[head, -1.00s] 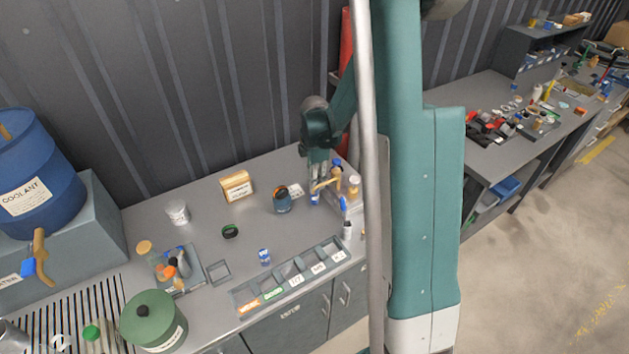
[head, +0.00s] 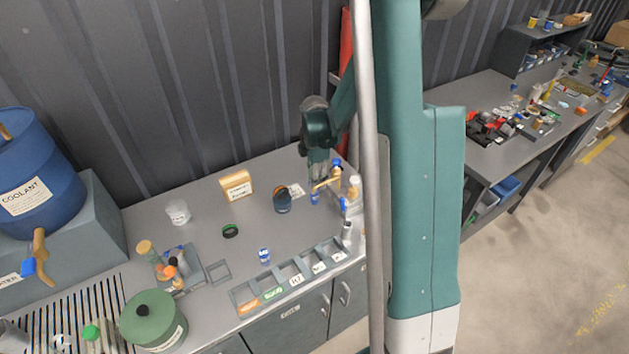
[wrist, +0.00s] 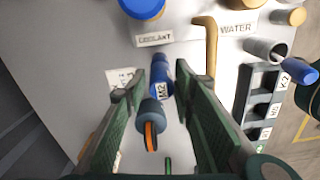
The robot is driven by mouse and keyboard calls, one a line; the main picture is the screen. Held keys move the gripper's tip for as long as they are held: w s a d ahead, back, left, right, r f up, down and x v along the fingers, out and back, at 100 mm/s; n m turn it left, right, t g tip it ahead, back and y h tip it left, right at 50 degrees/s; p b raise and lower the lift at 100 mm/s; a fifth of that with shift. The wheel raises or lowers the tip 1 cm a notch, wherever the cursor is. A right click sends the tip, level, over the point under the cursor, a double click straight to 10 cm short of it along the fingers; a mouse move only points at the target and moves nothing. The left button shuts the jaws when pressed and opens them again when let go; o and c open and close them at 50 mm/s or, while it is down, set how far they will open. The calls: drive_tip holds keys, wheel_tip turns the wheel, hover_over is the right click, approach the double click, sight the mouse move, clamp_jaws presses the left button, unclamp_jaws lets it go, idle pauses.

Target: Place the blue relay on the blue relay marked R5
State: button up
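A blue relay marked M2 (wrist: 161,78) stands between the fingertips of my gripper (wrist: 158,84) in the wrist view. One finger is on each side of it, very close; I cannot tell whether both touch it. In the head view my gripper (head: 316,188) is low over the back right of the bench, with the relay's blue lower part (head: 314,198) showing beneath it. Another small blue relay with a white label (head: 264,256) stands on the bench behind the labelled bins. Its marking is too small to read, and I cannot find it in the wrist view.
A dark round container with orange (head: 283,200) is left of my gripper. Bottles (head: 354,186) stand close on its right. Labelled bins (head: 290,282) line the front edge. A green-black ring (head: 230,231) and a box (head: 236,188) lie further left. Bench space between is clear.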

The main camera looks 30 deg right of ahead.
wheel_tip(320, 180, up, 12)
idle(0.7)
idle(0.4)
drive_tip(key=shift+a+r, duration=0.1)
drive_tip(key=s+a+r+m+t, duration=0.3)
drive_tip(key=s+a+r+m, duration=0.5)
drive_tip(key=s+a+r, duration=0.4)
drive_tip(key=s+a+r+m+t, duration=0.2)
drive_tip(key=s+a+m+t, duration=0.2)
drive_tip(key=s+a+m, duration=0.4)
drive_tip(key=shift+s+a+r, duration=0.25)
drive_tip(key=shift+s+a, duration=1.15)
drive_tip(key=shift+s, duration=1.45)
